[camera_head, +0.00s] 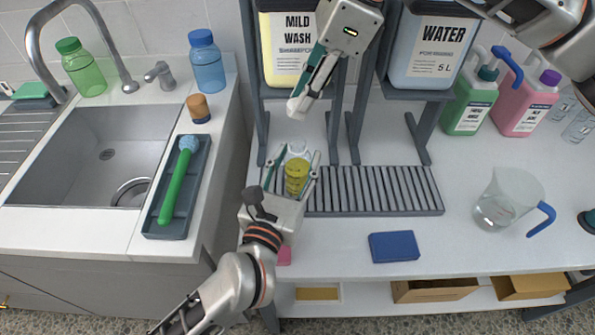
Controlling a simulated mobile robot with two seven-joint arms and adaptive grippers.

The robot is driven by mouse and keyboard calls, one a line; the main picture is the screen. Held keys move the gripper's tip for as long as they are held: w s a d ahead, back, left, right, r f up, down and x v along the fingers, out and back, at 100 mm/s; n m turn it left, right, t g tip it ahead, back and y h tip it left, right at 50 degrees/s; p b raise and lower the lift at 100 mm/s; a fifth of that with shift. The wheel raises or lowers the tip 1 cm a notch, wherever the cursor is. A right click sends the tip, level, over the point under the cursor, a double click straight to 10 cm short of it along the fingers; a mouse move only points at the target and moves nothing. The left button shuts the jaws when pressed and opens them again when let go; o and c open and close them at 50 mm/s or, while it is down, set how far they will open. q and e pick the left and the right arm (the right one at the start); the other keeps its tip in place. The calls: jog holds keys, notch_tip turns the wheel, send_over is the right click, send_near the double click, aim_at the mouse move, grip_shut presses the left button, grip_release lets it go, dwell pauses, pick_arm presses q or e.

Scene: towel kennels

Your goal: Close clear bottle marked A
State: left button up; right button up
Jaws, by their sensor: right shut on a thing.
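A clear bottle (296,176) with yellow in its lower part stands at the left end of the slatted rack; no letter can be read on it. My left gripper (291,172) is open, with its fingers apart on either side of the bottle. My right gripper (298,106) hangs above and behind the bottle, in front of the mild wash container. It is shut on a small pale thing at its fingertips, mostly hidden and too small to identify.
The mild wash (286,50) and water (428,52) containers stand on grey stands behind. A slatted rack (380,190), blue sponge (394,247) and clear jug (508,198) are on the counter. Green (468,105) and pink (524,105) jugs stand back right. A sink (105,150) is left.

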pick_arm(q)
grip_shut()
pick_arm(e)
send_over(297, 141)
jog(key=d, duration=0.1)
jog(key=shift+f, duration=2.45)
jog(key=shift+f, duration=0.1)
jog(key=shift+f, duration=0.8)
jog(key=shift+f, duration=0.6)
